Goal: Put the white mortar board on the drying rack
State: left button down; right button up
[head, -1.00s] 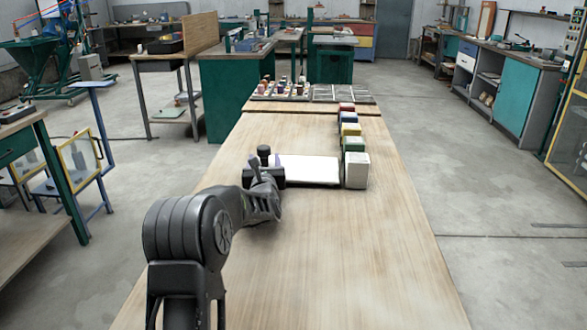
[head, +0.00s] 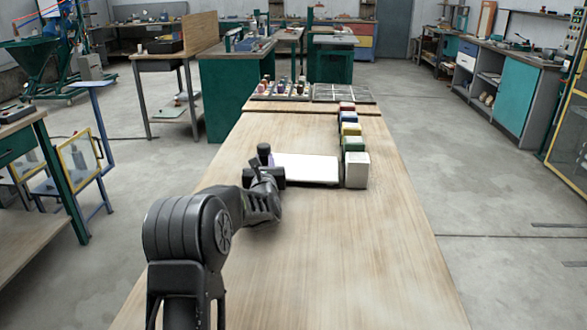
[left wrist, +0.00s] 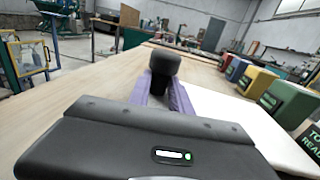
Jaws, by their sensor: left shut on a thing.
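The white mortar board (head: 310,169) lies flat on the long wooden table in the head view. It also shows at the right of the left wrist view (left wrist: 240,110). My left gripper (head: 264,166) is at the board's left end, shut on a black knob-topped handle (left wrist: 165,64). Its purple fingers (left wrist: 163,92) stand on both sides of the handle's stem. I cannot tell whether the handle is joined to the board. A dark flat gridded rack (head: 343,93) lies at the far end of the table; I cannot tell whether it is the drying rack. My right gripper is not in view.
A row of coloured blocks, with a green one (head: 354,145) and a white one (head: 357,170), stands along the board's right side. A tray of small bottles (head: 281,89) stands left of the gridded rack. The near and right parts of the table are clear.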

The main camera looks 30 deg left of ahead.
pick_arm(q)
jog(key=shift+r, duration=0.25)
dwell(0.3)
notch_tip(320, 180, up, 10)
jog(key=shift+f, duration=0.15)
dwell(0.8)
